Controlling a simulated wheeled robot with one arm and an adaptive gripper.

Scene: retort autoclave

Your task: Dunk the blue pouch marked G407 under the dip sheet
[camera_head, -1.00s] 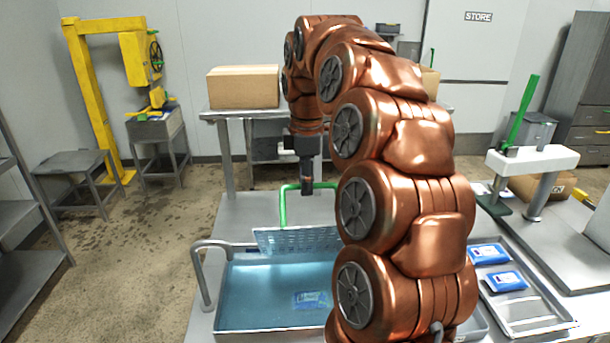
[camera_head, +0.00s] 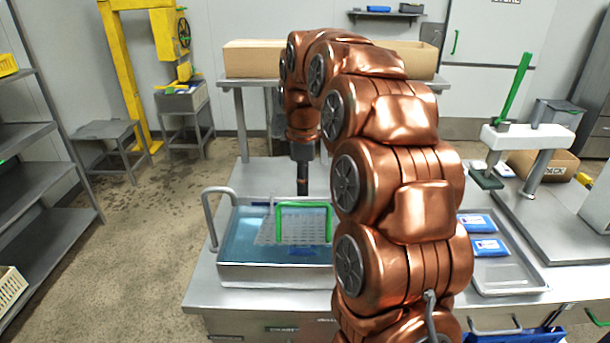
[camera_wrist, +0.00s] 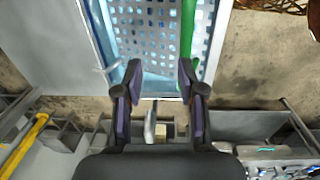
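The dip sheet (camera_head: 264,232) is a pale perforated plate with a green handle (camera_head: 303,205); it lies low over the blue water of the steel bath (camera_head: 250,273). A blue pouch (camera_head: 303,252) shows at the sheet's front edge in the water; its marking is not readable, and how much lies under the sheet is unclear. My gripper (camera_head: 303,192) is above the rear of the bath, behind the handle. In the wrist view my gripper (camera_wrist: 164,95) has its fingers apart with nothing between them; the perforated sheet and green handle (camera_wrist: 188,30) show beyond.
Two blue pouches (camera_head: 476,223) lie in a steel tray (camera_head: 515,288) at right. A white stand with a green lever (camera_head: 515,95) is behind it. A bent grey rail (camera_head: 208,215) rises at the bath's left. Cardboard boxes (camera_head: 253,58) sit on a back table.

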